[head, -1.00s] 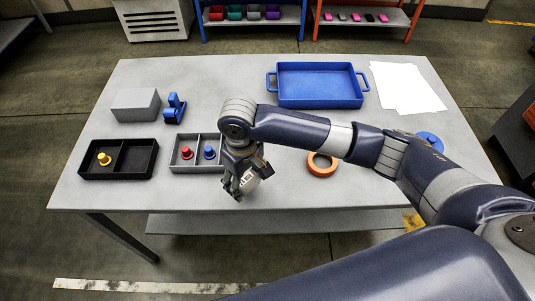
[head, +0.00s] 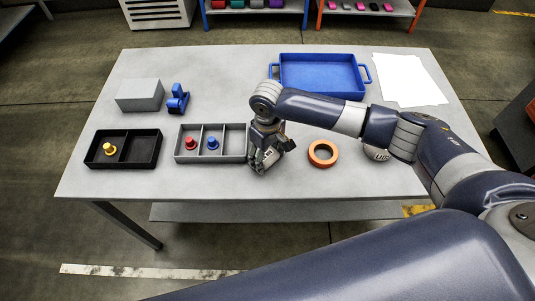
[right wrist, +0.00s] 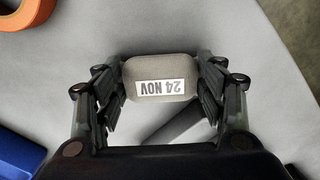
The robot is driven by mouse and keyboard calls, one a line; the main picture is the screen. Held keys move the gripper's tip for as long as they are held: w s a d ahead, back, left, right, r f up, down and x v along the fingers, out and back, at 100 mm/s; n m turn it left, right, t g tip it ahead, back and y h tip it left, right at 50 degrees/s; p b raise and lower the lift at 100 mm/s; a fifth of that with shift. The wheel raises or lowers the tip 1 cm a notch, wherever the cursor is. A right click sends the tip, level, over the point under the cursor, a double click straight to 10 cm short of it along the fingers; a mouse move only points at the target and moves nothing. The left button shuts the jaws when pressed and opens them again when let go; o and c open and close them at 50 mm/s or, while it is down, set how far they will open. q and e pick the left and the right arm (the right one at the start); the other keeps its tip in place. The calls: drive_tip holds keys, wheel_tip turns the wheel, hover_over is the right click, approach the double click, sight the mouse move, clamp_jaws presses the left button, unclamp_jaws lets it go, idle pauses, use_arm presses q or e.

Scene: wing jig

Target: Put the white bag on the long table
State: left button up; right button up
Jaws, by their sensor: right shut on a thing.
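My right gripper (head: 264,160) is over the long table (head: 330,198), just right of the grey divided tray's right end. In the right wrist view my right gripper (right wrist: 162,82) is shut on a small greyish-white bag (right wrist: 180,66) with rounded corners, gripped from both sides. A white label on it reads "24 NOV", upside down in that view. In the head view the fingers hide most of the bag. I cannot tell whether it touches the tabletop. My left gripper is not in view.
Left of the gripper is the grey tray (head: 201,157) with red and blue pegs. An orange ring (head: 323,153) lies close on the right. A black tray (head: 136,160), grey block (head: 140,95), blue tray (head: 320,76) and white paper (head: 411,80) also lie there. The front strip is clear.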

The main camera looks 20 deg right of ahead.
sight(268, 156)
drive_tip(key=o, duration=1.1)
drive_tip(key=shift+f, duration=0.1)
wheel_tip(268, 156, up, 12)
drive_tip(key=shift+r+b, duration=0.15)
drive_tip(key=shift+b, duration=0.5)
